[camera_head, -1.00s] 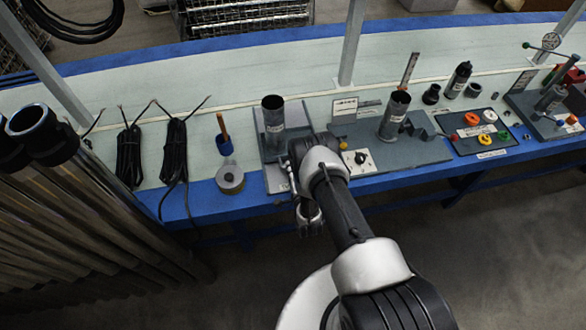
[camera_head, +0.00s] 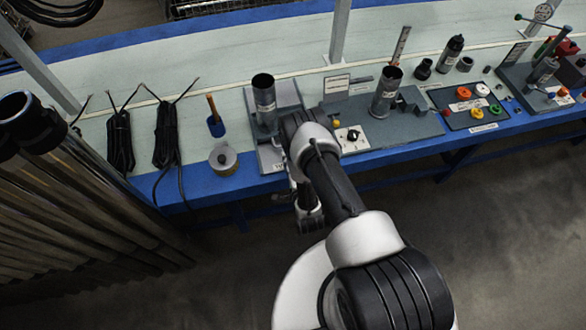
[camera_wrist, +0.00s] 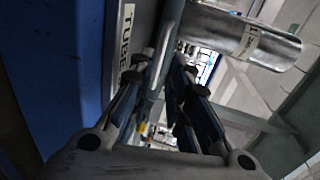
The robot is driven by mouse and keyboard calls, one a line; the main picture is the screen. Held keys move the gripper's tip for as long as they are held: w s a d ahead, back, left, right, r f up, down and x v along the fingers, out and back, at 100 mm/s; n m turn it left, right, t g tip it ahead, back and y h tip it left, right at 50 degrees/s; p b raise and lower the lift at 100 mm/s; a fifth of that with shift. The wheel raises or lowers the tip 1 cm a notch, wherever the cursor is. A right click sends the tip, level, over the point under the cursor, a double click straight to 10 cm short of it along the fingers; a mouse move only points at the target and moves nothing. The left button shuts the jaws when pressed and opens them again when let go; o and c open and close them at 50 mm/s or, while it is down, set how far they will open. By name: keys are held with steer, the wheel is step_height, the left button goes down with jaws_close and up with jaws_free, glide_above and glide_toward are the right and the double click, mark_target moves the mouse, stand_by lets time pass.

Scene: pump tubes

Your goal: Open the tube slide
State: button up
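The tube slide is a grey plate fixture (camera_head: 287,92) at the blue bench edge, with a steel tube (camera_head: 264,97) standing on it. In the wrist view, a label reading "TUBE" (camera_wrist: 125,45) is on its front and the labelled steel tube (camera_wrist: 225,38) is at upper right. A grey bar-like handle (camera_wrist: 170,40) runs down between the fingertips of my gripper (camera_wrist: 165,72). The fingers look apart, with the bar between them; I cannot tell whether they touch it. In the head view my arm hides most of the gripper and the front of the slide.
A plate with a second steel tube (camera_head: 385,92) and a switch box (camera_head: 350,138) lie right. Steel pipes (camera_head: 80,215) are stacked at far left. The floor before the bench is clear.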

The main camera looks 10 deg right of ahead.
steer(key=v, duration=0.5)
steer(key=shift+s, duration=0.2)
steer(key=w+r+n+g, duration=0.1)
steer(key=w+r+n, duration=0.1)
steer(key=w+r, duration=0.6)
steer(key=w+r+n+g, duration=0.2)
steer(key=w+r, duration=0.1)
steer(key=r, duration=0.5)
steer(key=w+r+n+g, duration=0.1)
steer(key=w+r+n, duration=0.2)
steer(key=r, duration=0.4)
steer(key=s+r+n+g, duration=0.4)
steer(key=s+r+n, duration=0.2)
steer(key=s+r, duration=1.2)
steer(key=s+r+n+g, duration=0.1)
steer(key=s+r+n, duration=0.1)
steer(key=s, duration=0.7)
steer(key=s+d+r+n+g, duration=0.1)
steer(key=s+r+n+g, duration=0.1)
steer(key=s, duration=0.8)
steer(key=shift+s+d+r+n, duration=0.15)
steer(key=shift+s+r+n, duration=0.25)
steer(key=shift+r, duration=0.55)
